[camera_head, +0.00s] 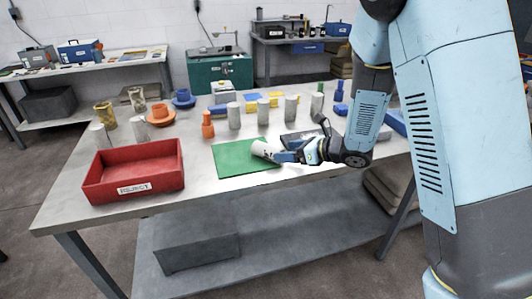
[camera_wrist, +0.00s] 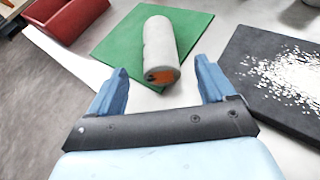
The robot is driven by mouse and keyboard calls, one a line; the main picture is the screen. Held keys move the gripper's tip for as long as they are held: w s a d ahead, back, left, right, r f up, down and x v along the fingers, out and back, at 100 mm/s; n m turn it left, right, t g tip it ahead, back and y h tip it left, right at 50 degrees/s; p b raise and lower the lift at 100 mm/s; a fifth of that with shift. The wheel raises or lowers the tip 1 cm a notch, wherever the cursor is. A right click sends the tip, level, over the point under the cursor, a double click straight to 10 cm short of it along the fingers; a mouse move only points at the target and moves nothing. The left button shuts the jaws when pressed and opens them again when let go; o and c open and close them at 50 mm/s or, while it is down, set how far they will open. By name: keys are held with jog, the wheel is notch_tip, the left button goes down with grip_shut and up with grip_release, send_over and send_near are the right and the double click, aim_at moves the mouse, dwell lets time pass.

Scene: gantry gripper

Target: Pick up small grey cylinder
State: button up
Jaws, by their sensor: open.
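A small light grey cylinder (camera_head: 262,149) lies on its side at the right edge of the green mat (camera_head: 230,160). In the wrist view the cylinder (camera_wrist: 158,42) lies partly over the mat's edge (camera_wrist: 115,45), with an orange and dark mark at its near end. My gripper (camera_head: 282,157) is just right of it in the head view. In the wrist view my gripper (camera_wrist: 160,66) is open, its two blue fingers apart on either side of the cylinder's near end. Nothing is held. I cannot tell whether a finger touches it.
Several grey cylinders (camera_head: 234,116) stand upright behind the mat, beside an orange part (camera_head: 208,125). A red reject bin (camera_head: 134,186) stands at the left. A dark slab with white bits (camera_wrist: 280,75) lies right of my gripper. The table's front edge is near.

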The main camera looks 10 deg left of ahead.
aim_at(271, 151)
jog(key=shift+x, duration=3.7)
jog(key=c, duration=1.4)
